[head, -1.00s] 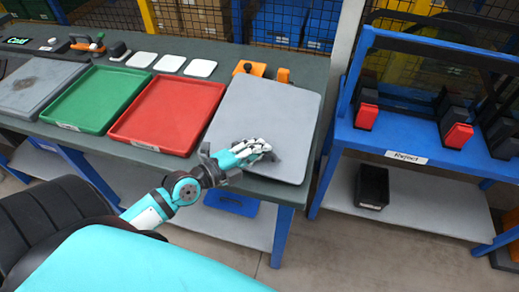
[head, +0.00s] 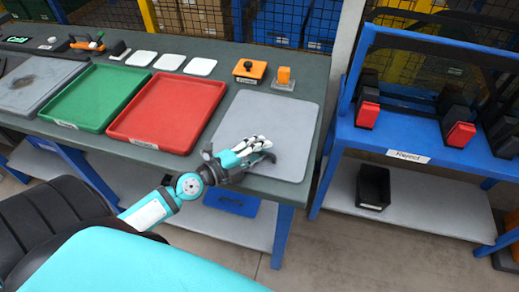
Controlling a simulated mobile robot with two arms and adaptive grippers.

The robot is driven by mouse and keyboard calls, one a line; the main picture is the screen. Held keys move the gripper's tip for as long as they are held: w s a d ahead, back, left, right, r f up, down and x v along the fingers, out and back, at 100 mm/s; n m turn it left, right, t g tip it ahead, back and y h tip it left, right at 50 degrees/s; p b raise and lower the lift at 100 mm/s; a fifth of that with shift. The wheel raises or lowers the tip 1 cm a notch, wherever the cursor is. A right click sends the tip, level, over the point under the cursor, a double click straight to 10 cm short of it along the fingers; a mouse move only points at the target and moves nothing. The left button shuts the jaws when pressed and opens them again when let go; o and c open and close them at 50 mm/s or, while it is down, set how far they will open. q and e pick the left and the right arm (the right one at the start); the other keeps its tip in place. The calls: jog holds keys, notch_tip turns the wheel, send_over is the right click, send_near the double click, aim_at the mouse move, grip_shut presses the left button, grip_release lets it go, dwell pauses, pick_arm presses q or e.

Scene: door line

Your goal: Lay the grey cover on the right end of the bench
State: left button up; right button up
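The grey cover (head: 268,115), a flat square plate with rounded corners, is at the right end of the bench (head: 310,72). It appears to lie flat on the bench top, right of the red tray. My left gripper (head: 262,150) is at the front part of the cover, over its upper face. Its pale fingers lie close to the plate, and the hand hides the cover there. I cannot tell whether the fingers are closed on it. My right gripper is not in view.
A red tray (head: 168,112), a green tray (head: 95,100) and another grey plate (head: 35,85) stand to the left. Orange-topped blocks (head: 249,70) (head: 284,77) and white pads (head: 170,62) are behind. A blue rack (head: 420,135) stands to the right across a gap.

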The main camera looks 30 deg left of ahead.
pick_arm(q)
jog(key=shift+s+f, duration=0.1)
jog(key=shift+f, duration=0.15)
jog(key=shift+s+a+f+b, duration=0.1)
jog(key=shift+s+a+b, duration=0.1)
jog(key=shift+s+b, duration=0.3)
jog(key=b+v, duration=0.4)
jog(key=v, duration=0.5)
jog(key=shift+s+a+r, duration=0.2)
jog(key=shift+s, duration=0.05)
jog(key=shift+s+a+r, duration=0.15)
jog(key=shift+s+r, duration=0.15)
jog(key=shift+s, duration=0.25)
